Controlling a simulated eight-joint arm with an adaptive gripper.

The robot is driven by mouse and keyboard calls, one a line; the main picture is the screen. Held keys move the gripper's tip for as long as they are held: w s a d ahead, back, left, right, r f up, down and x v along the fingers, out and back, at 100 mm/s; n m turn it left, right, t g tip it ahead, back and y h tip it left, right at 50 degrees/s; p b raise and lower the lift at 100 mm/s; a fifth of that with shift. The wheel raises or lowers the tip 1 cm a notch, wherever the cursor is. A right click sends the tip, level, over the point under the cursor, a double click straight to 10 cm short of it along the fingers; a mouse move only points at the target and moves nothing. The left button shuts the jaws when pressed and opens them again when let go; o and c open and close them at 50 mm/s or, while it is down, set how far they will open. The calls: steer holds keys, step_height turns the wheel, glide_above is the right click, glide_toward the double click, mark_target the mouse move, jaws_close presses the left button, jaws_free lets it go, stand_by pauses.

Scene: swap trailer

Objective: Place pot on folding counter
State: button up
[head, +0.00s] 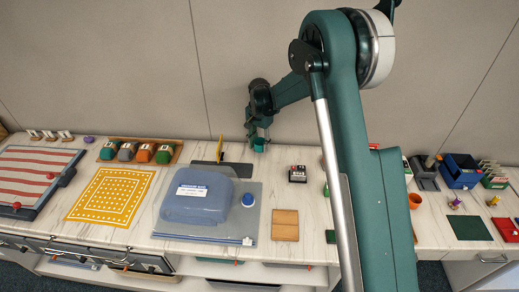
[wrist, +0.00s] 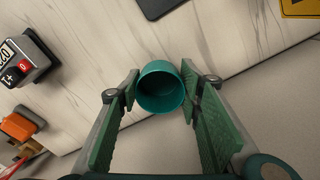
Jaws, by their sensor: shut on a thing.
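A small teal pot (wrist: 160,88) with an open round mouth sits between the two fingers of my gripper (wrist: 163,94) in the wrist view. The gripper is shut on it. In the head view my gripper (head: 258,139) is near the back wall, with the pot (head: 260,147) at its lower end. The pot looks to be above the back edge of the pale marble-patterned counter (head: 262,172); its exact height is hard to tell. I cannot tell which section of the counter folds.
A dark plate with a yellow upright piece (head: 222,168) lies left of the pot. A black block (head: 297,174) and a wooden board (head: 285,225) are to the right. Bare counter shows between them.

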steer(key=shift+f, duration=1.35)
steer(key=shift+f, duration=0.1)
steer(key=o, duration=0.9)
step_height(320, 180, up, 12)
stand_by(0.4)
